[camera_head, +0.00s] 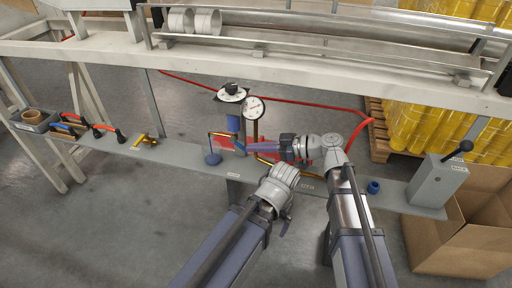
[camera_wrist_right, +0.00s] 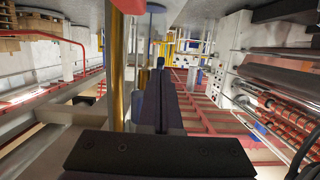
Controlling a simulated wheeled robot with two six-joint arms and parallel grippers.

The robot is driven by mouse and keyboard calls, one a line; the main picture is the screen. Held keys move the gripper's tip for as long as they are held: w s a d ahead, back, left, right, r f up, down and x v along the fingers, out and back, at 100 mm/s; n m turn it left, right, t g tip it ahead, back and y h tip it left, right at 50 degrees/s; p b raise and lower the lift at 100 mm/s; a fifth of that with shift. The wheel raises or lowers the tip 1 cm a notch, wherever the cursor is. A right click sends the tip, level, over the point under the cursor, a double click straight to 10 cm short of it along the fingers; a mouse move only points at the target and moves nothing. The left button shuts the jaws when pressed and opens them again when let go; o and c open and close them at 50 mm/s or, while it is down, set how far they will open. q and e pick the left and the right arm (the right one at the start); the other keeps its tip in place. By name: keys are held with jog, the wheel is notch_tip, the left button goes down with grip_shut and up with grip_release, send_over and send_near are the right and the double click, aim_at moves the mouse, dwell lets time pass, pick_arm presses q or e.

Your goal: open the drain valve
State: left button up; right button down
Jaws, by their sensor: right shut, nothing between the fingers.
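A pipe assembly stands on the grey bench, with a blue bowl (camera_head: 232,123), brass pipework (camera_head: 262,159) and a blue disc-shaped part (camera_head: 212,159) low on its left. A small red part shows beside the brass; I cannot tell for certain which piece is the drain valve. My right gripper (camera_head: 243,147) reaches in from the right, shut and empty, its tips close to the brass below the bowl. In the right wrist view its shut fingers (camera_wrist_right: 159,72) point past a brass pipe (camera_wrist_right: 116,70), a red part (camera_wrist_right: 129,5) and a blue disc (camera_wrist_right: 155,8). Contact is unclear. My left gripper is not visible.
A round pressure gauge (camera_head: 254,107) and a black-knobbed dial (camera_head: 232,92) rise above the assembly. Red- and blue-handled tools (camera_head: 70,126) lie left on the bench. A grey lever box (camera_head: 437,180) stands right. A long rail (camera_head: 250,57) crosses above.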

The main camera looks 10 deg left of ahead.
jog(key=p+v, duration=0.2)
jog(key=v, duration=0.5)
jog(key=shift+d, duration=0.4)
jog(key=shift+r, duration=0.1)
